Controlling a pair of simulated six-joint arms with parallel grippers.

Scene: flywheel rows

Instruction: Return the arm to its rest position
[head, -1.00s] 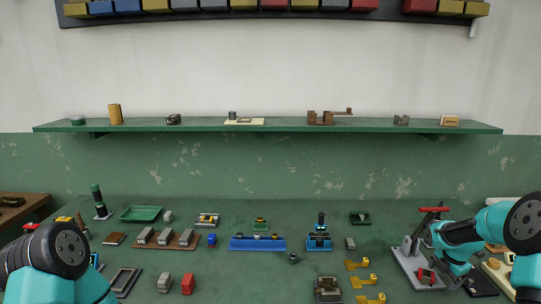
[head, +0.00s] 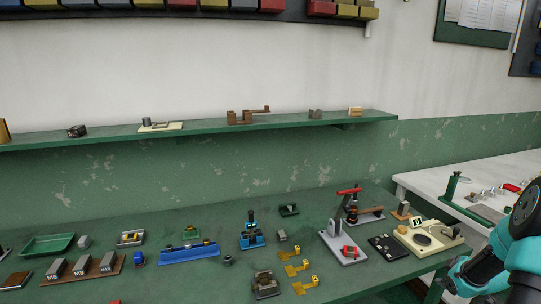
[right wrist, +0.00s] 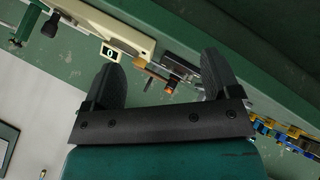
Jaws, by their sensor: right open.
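My right gripper (head: 455,287) is low at the right edge of the head view, in front of the green bench's right end. Its fingertips cannot be made out there. In the right wrist view the right gripper (right wrist: 162,62) has its two dark fingers spread wide, with nothing held between them. Bench items show beyond the fingers, apart from them. My left arm and gripper are not in view.
A cream device with a display (head: 428,238), a black pad (head: 385,247) and a red-handled press (head: 343,240) stand on the bench near my right arm. A white table (head: 420,185) is at the right. A green shelf (head: 200,128) runs along the wall.

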